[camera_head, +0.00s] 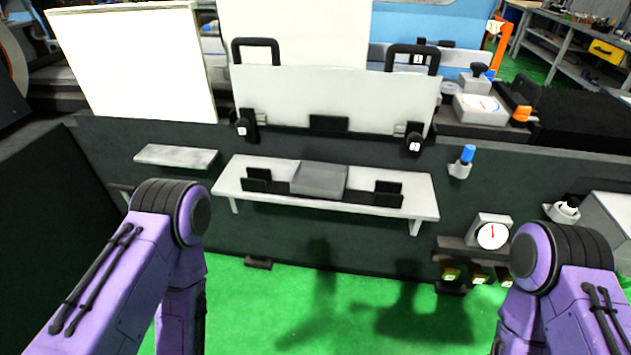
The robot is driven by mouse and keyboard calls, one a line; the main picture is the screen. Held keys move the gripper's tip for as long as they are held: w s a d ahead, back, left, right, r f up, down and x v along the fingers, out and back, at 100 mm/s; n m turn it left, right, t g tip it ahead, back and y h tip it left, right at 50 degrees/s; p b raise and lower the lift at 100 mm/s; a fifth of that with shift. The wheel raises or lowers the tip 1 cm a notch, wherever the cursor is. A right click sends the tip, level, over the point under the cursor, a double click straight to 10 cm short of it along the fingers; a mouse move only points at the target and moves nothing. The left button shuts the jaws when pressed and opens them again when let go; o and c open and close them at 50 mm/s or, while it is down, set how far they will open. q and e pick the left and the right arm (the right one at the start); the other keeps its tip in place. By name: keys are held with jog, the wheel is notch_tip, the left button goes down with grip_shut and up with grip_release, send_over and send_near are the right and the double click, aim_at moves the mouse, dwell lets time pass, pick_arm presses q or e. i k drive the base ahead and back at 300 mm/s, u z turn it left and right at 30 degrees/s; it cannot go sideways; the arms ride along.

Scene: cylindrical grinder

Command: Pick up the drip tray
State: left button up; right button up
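A pale, flat, upright panel (335,98) with two black loop handles on its top edge looks like the drip tray, though nothing names it as such. Its left handle (255,48) and right handle (412,54) are free of any gripper. Its lower edge rests at black clamps on the dark machine front. My purple left arm and right arm show at the lower left and lower right, bent downward. Both of my grippers are out of view, so what they hold is hidden.
A white shelf (228,186) below the panel carries a grey block (319,179) and black brackets. A small grey ledge (176,156) is at left. A blue-topped knob (467,154) and a dial gauge (492,235) are at right. The green floor (300,310) in front is clear.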

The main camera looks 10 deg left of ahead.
aim_at(321, 179)
jog(key=k, duration=0.65)
jog(key=u, duration=0.5)
jog(key=i, duration=1.55)
jog(key=z, duration=0.6)
